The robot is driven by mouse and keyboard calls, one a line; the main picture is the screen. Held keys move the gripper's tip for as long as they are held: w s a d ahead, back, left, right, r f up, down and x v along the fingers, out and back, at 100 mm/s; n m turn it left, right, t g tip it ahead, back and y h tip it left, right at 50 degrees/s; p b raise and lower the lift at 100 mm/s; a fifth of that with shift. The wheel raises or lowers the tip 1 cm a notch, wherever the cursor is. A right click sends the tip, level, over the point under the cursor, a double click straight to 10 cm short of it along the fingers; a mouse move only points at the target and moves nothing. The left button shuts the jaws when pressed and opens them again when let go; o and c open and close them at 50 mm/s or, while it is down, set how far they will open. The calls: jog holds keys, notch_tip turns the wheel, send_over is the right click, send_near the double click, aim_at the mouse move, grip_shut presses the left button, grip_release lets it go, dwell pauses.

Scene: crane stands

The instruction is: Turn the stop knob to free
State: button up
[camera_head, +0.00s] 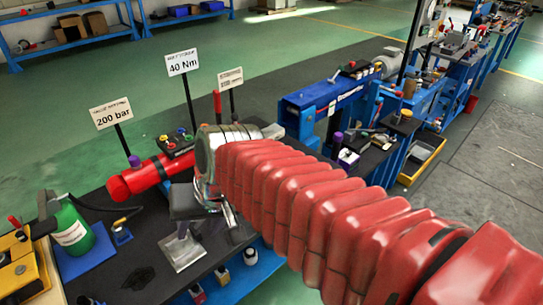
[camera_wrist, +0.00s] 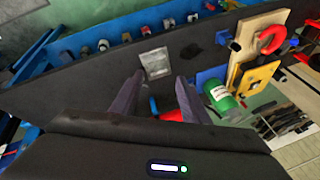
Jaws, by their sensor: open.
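A small dark control box (camera_head: 175,143) with several coloured knobs or buttons, red and yellow among them, stands at the back of the dark bench in the head view. I cannot tell which of them is the stop knob. My gripper (camera_head: 186,217) is over the bench, in front of the box and apart from it. In the wrist view my gripper (camera_wrist: 158,77) has its two fingers spread with nothing held. A pale square plate (camera_head: 182,252) lies on the bench below it; it also shows just beyond the fingertips in the wrist view (camera_wrist: 155,63).
A red cylinder (camera_head: 143,178) lies between the box and my gripper. A green bottle (camera_head: 72,230) stands at the left. Signs reading 200 bar (camera_head: 112,113) and 40 Nm (camera_head: 182,62) rise at the back. My red arm hides part of the bench's right side.

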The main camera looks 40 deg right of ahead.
jog(key=w+d+f+m+t+y, duration=0.2)
jog(key=w+d+f+m, duration=0.1)
jog(key=w+d+m, duration=0.6)
jog(key=w+d+f+m+t+y, duration=0.2)
jog(key=w+d+f+m, duration=0.2)
jog(key=w+d+m, duration=0.45)
jog(key=d+f+m+t+h, duration=0.1)
jog(key=d+f+m, duration=0.2)
jog(key=d, duration=0.6)
jog(key=d+f+m+t+h, duration=0.2)
jog(key=d+f+m, duration=0.2)
jog(key=d, duration=0.5)
jog(key=d+f+m+t+h, duration=0.2)
jog(key=d+f+m, duration=0.2)
jog(key=d+m, duration=0.3)
jog(key=shift+s+d, duration=0.2)
jog(key=shift+d, duration=0.4)
jog(key=shift+s+d, duration=0.2)
jog(key=shift+d, duration=0.4)
jog(key=x, duration=1.4)
jog(key=shift+d, duration=0.15)
